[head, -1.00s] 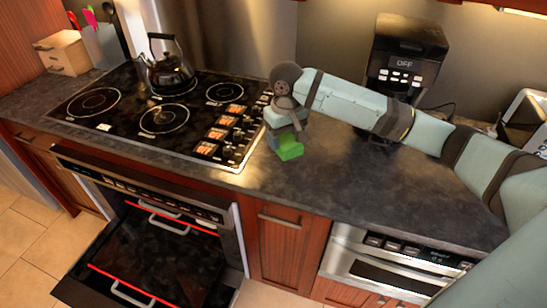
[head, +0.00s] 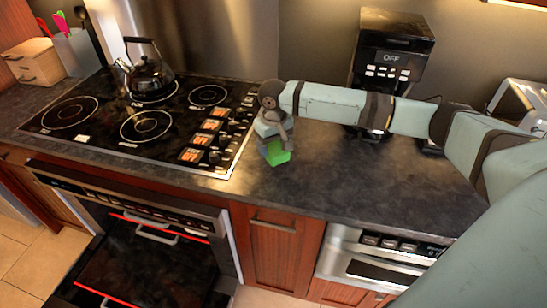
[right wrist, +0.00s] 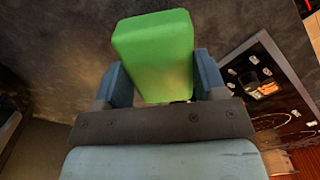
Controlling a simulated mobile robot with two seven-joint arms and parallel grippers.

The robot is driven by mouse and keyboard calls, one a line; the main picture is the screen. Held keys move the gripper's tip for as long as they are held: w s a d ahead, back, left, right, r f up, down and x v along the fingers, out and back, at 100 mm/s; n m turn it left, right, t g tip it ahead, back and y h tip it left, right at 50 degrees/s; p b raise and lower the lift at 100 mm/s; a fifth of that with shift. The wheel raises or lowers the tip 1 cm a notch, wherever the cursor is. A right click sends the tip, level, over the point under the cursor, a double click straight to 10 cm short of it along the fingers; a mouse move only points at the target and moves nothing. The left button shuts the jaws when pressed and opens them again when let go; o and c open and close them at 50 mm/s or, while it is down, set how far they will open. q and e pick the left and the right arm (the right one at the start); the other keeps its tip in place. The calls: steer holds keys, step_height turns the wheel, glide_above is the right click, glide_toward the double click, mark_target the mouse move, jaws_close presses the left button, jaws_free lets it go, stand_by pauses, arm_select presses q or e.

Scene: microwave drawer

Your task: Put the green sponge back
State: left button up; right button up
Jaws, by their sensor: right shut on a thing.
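The green sponge (head: 276,153) is a bright green block at my right gripper (head: 272,138), over the dark counter just right of the cooktop. In the right wrist view the sponge (right wrist: 156,54) stands between the two blue fingers of the gripper (right wrist: 160,84), which is shut on it. Whether the sponge touches the counter cannot be told. My left gripper is not in view.
The cooktop (head: 140,118) with a kettle (head: 148,74) is left of the gripper. A coffee machine (head: 388,62) stands behind my right arm. The oven below has its door open (head: 140,262). The dark counter (head: 340,180) is clear in front.

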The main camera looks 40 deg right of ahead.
mark_target(273, 146)
steer(key=shift+f, duration=2.65)
steer(key=o, duration=0.8)
steer(key=shift+o, duration=0.2)
step_height(273, 146, up, 12)
steer(key=shift+r, duration=0.1)
